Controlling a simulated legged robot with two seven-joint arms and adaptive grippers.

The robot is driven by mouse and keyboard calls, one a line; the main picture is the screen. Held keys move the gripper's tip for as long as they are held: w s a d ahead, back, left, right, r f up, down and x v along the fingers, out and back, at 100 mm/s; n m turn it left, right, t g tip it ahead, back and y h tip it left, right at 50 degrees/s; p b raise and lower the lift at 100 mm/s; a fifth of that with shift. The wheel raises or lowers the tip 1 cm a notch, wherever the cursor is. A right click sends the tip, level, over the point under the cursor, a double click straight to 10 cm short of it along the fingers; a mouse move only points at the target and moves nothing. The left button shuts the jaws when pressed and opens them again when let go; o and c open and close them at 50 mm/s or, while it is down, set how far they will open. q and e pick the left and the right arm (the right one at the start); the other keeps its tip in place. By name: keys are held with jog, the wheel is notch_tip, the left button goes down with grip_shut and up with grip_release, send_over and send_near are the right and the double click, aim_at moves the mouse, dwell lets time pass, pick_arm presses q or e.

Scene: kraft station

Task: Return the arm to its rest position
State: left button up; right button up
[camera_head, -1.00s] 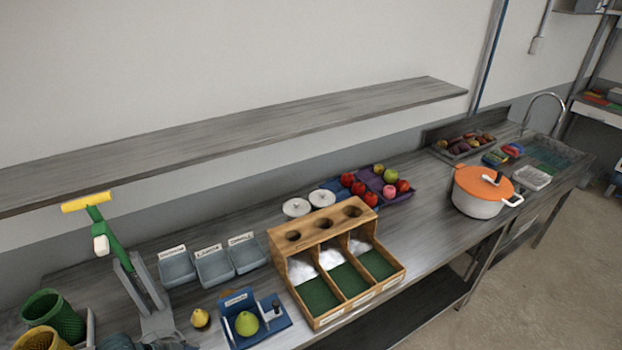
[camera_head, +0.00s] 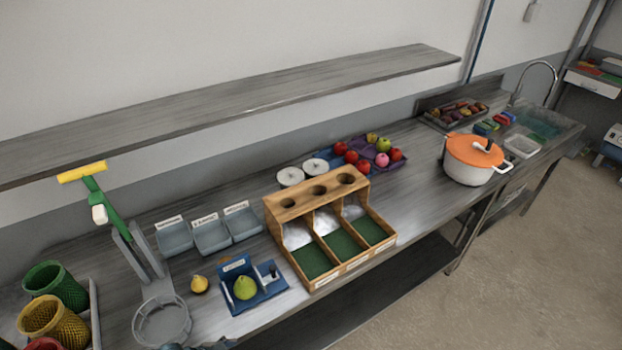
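A small dark part (camera_head: 212,344) shows at the bottom edge, just right of the clear round bowl (camera_head: 162,322). It looks like the tip of my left gripper, but it is mostly cut off by the frame, and I cannot see whether it is open or shut. My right gripper is not in view. No arm shows over the rest of the counter.
The counter (camera_head: 415,190) holds a green stand with a yellow top (camera_head: 82,172), grey bins (camera_head: 211,235), a pear on a blue stand (camera_head: 245,288), a wooden three-slot box (camera_head: 318,192), fruit trays and an orange-lidded pot (camera_head: 474,150). A shelf (camera_head: 250,105) runs above.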

pick_arm(q)
jog(key=s+a+f+n+y, duration=0.2)
jog(key=s+f+n+y, duration=0.4)
jog(key=s+f+n, duration=0.35)
notch_tip(320, 180, down, 24)
jog(key=g, duration=0.2)
jog(key=s+a+f+g, duration=0.1)
jog(key=s+a+f, duration=0.2)
jog(key=s+f, duration=1.5)
jog(key=shift+s+f+b, duration=0.15)
jog(key=shift+s+b, duration=0.3)
jog(key=shift+s, duration=0.05)
